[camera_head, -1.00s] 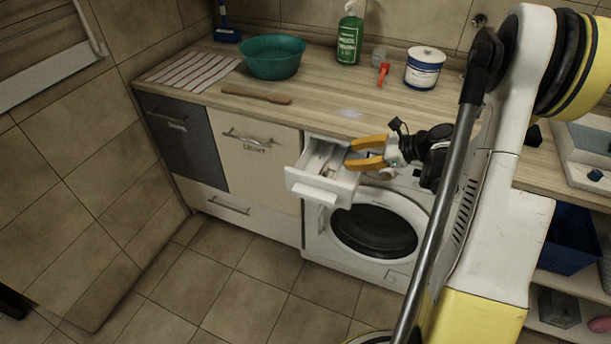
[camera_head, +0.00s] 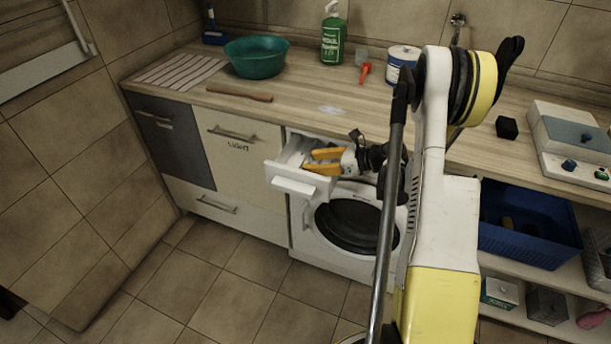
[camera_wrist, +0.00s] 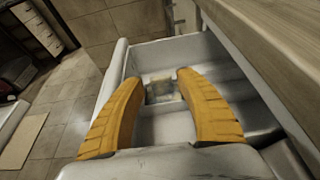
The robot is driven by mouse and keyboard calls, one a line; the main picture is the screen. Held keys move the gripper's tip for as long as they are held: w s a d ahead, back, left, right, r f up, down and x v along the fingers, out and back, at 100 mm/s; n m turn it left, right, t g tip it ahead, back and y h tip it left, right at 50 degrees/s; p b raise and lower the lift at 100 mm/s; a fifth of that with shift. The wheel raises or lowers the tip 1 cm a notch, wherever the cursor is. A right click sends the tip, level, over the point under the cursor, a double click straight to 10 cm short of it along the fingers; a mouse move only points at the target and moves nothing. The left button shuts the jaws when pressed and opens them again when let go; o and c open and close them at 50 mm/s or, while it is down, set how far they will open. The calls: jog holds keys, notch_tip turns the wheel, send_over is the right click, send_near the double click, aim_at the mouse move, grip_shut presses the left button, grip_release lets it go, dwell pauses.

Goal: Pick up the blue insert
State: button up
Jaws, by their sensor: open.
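The washing machine's detergent drawer (camera_head: 293,187) is pulled out, and its pale inside also fills the middle of the wrist view (camera_wrist: 117,72). My gripper (camera_head: 308,162) is over the drawer with its yellow-orange fingers open and apart. In the wrist view, the fingers (camera_wrist: 158,77) point into the drawer. A small greyish block-like piece (camera_wrist: 160,90) shows between the fingers, in a drawer compartment. It may be the insert, but no clear blue shows on it. I cannot tell whether a finger touches it. The head view does not show this piece clearly.
The wooden worktop (camera_head: 290,108) overhangs close to the right of my fingers in the wrist view. The washing machine door (camera_head: 357,222) is below the drawer. A teal bowl (camera_head: 256,57), green bottle (camera_head: 333,38) and blue basket (camera_head: 525,238) stand away from it.

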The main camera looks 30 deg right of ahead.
jog(key=x, duration=0.2)
jog(key=shift+w+a+f+b, duration=0.25)
jog(key=shift+b, duration=0.05)
jog(key=c, duration=0.7)
jog(key=shift+c, duration=0.2)
